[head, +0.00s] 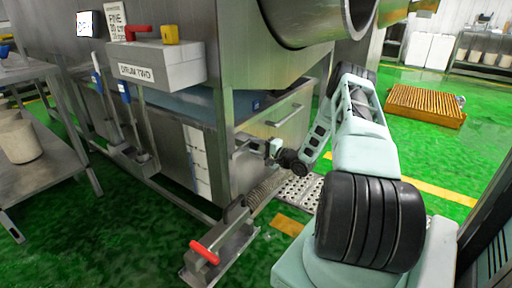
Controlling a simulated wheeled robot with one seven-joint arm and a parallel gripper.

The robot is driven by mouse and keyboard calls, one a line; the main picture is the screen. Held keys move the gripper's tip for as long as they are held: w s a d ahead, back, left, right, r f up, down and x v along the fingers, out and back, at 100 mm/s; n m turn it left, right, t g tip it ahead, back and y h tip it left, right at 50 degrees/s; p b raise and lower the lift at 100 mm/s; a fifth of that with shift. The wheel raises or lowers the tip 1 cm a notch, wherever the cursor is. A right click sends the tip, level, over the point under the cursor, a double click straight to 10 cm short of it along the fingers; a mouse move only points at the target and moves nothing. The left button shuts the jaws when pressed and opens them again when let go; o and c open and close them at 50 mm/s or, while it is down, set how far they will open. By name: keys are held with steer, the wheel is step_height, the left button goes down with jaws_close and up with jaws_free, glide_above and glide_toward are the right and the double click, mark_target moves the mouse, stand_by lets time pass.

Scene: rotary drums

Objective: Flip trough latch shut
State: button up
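My gripper (262,147) is at the front right corner of the steel drum housing, reaching left from my arm's black wrist. It is small and partly blends with the metal parts there, so I cannot tell whether its fingers are open or touching anything. A steel panel with a bar handle (285,115) is just above and to the right of it, under the drum. I cannot make out the trough latch clearly; small grey metal parts beside my gripper may belong to it.
A box labelled "DRUM TWO" (160,64) carries a red handle (137,32) and a yellow block (171,34). A steel table (60,165) stands left. A perforated metal plate (300,192) lies below my arm. An orange slatted pallet (425,105) sits on open green floor behind.

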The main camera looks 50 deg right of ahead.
steer(key=shift+r, duration=0.1)
steer(key=s+d+p, duration=0.1)
steer(key=s+p, duration=0.1)
steer(key=s, duration=1.5)
steer(key=shift+s+d, duration=0.15)
